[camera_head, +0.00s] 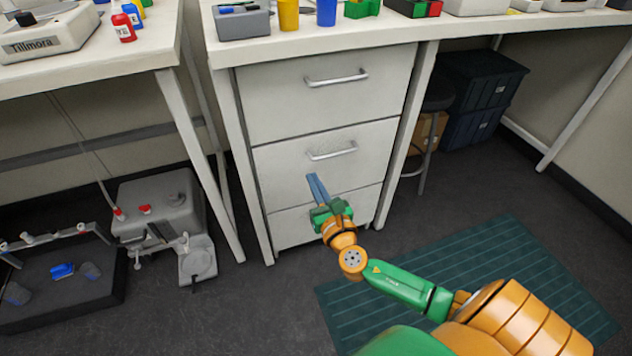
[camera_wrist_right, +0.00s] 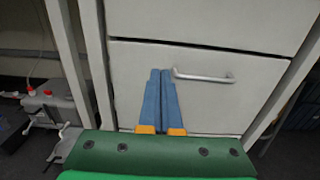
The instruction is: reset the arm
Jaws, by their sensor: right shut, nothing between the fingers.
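My right gripper (camera_head: 316,187) is in front of the white drawer cabinet (camera_head: 327,103), at the height of its lower drawers. Its two blue fingers lie together, shut, with nothing between them. The right wrist view also shows the gripper (camera_wrist_right: 160,100), its fingers pointing toward a drawer front just left of a metal handle (camera_wrist_right: 204,77). I cannot tell whether the fingertips touch the drawer. My right arm reaches in from the lower right. My left gripper is not in view.
A white bench (camera_head: 300,44) with cups and boxes stands above the drawers. A grey machine (camera_head: 161,210) and a black shaker tray (camera_head: 62,277) are on the floor at left. A green mat (camera_head: 480,262) lies at right. Dark crates (camera_head: 480,92) sit under the bench.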

